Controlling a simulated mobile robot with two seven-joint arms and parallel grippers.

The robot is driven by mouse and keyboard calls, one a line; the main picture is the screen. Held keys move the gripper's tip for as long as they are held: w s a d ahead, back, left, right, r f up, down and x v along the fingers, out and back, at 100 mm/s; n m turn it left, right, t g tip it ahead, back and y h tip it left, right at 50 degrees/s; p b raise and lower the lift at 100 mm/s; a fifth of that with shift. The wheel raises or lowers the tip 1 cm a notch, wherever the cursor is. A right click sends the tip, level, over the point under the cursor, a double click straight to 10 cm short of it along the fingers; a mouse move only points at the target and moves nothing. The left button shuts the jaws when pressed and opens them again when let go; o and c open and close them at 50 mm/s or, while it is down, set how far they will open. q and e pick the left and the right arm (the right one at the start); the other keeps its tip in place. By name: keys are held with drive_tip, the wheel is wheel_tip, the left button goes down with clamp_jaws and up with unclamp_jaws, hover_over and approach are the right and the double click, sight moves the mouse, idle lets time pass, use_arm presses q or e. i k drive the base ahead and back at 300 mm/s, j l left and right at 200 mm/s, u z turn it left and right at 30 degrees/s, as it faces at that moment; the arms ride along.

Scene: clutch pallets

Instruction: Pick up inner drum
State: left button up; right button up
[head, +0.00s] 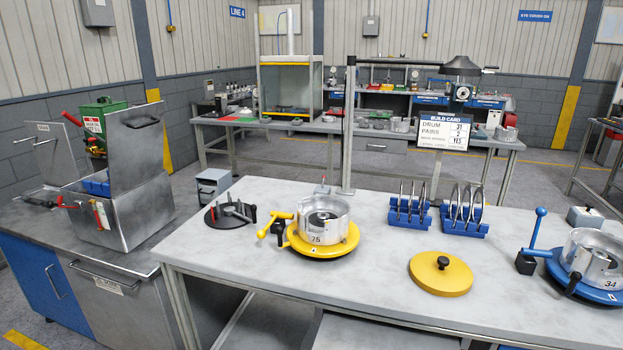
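A silver drum housing marked 75 (323,230) sits on a yellow round base (322,247) with a yellow handle, on the near workbench. Darker round parts show inside its open top, but I cannot tell clearly whether one is an inner drum. A second silver drum housing, marked 34 (594,262), sits on a blue round base (566,277) at the right edge, partly cut off. Neither of my grippers shows in the head view.
Two blue racks (409,219) (463,226) hold upright metal plates behind a yellow lid with a black knob (441,274). A black round stand with upright pins (229,214) is at the left. A build card (444,134) stands behind.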

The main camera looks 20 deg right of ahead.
sight(598, 258)
drive_tip(key=k+l, duration=0.1)
drive_tip(key=l, duration=0.35)
drive_tip(key=k+l, duration=0.1)
drive_tip(key=l, duration=0.35)
drive_tip(key=k+l, duration=0.1)
drive_tip(key=l, duration=0.35)
drive_tip(key=k+l, duration=0.1)
drive_tip(key=l, duration=0.35)
drive_tip(key=k+l, duration=0.1)
drive_tip(key=l, duration=0.35)
drive_tip(key=k+l, duration=0.1)
drive_tip(key=l, duration=0.4)
drive_tip(key=k+l, duration=0.1)
drive_tip(key=l, duration=0.35)
drive_tip(key=k+l, duration=0.1)
drive_tip(key=l, duration=0.35)
